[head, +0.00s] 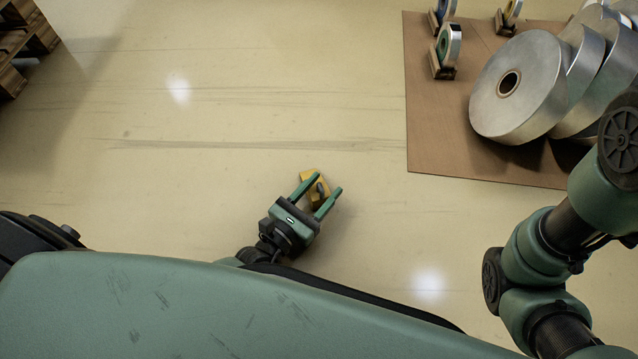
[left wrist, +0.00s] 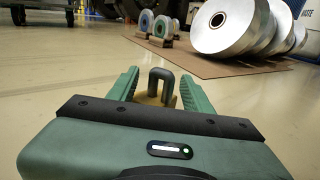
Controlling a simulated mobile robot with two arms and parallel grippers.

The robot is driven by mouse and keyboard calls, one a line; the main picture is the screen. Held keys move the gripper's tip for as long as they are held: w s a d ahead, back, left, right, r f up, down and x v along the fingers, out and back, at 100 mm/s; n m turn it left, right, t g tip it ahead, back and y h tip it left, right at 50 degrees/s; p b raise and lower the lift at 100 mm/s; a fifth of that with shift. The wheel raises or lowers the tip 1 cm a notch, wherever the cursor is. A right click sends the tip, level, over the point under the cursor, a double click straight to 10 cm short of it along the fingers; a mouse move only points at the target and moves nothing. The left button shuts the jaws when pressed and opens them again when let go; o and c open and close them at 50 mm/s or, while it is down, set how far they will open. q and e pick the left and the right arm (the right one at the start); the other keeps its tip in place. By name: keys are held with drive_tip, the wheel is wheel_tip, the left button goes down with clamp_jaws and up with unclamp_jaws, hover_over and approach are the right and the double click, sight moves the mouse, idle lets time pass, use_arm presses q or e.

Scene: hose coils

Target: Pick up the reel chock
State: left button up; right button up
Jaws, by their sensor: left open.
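The reel chock (head: 309,183) is a small yellow block with a dark handle loop, on the pale floor below the centre of the head view. In the left wrist view the chock (left wrist: 158,90) shows its grey loop standing up just ahead of the gripper. My left gripper (head: 322,187) is open, its two green fingers reaching to either side of the chock. In the left wrist view the fingers (left wrist: 160,88) stand apart with the loop between them. Whether they touch it cannot be seen; the chock's lower part is hidden. My right gripper is not in view.
A brown mat (head: 437,150) lies at the upper right with large metal coils (head: 520,87) on it. Smaller reels on wooden stands (head: 446,50) stand at its far side. A wooden pallet (head: 25,40) is at the upper left. The floor between is clear.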

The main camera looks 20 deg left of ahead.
use_arm(q)
clamp_jaws()
